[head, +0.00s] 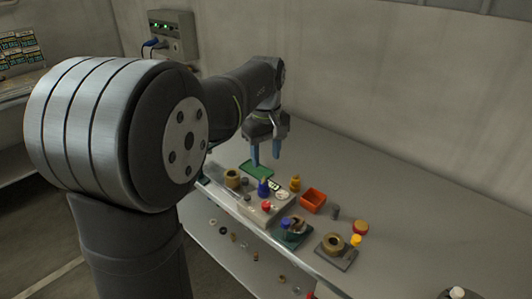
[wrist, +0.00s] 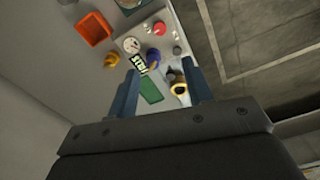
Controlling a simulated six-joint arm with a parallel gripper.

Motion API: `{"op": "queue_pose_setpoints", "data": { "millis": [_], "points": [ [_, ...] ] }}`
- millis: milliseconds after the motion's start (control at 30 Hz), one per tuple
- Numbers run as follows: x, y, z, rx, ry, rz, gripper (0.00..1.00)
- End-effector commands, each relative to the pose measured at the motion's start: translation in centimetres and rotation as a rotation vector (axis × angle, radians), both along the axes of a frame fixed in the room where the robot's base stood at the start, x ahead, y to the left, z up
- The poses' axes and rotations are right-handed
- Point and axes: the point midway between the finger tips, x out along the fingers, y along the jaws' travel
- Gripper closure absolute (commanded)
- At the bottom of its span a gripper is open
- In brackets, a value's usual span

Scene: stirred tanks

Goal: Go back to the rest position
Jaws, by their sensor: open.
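My gripper (head: 265,152) hangs above the back part of the bench in the head view, its two blue fingers pointing down. The fingers are apart with nothing between them. In the wrist view my gripper (wrist: 160,92) also shows its two fingers spread, with the bench items beyond them. A green flat piece (head: 256,170) lies on the bench below the fingers; it also shows in the wrist view (wrist: 151,91). A blue object (head: 263,188) stands close to it.
A grey block (head: 266,213) carries a red knob (head: 266,206). An orange-red bin (head: 312,201), a yellow piece (head: 295,183) and a brass ring (head: 334,243) on a plate stand nearby. A wall box (head: 173,35) with cables hangs behind. The bench's right side is mostly clear.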

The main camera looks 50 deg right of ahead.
Motion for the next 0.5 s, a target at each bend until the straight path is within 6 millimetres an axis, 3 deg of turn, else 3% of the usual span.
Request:
{"op": "queue_pose_setpoints", "data": {
  "millis": [500],
  "points": [
    [0.01, -0.01, -0.55, 0.001, 0.0, 0.0, 0.54]
  ]
}}
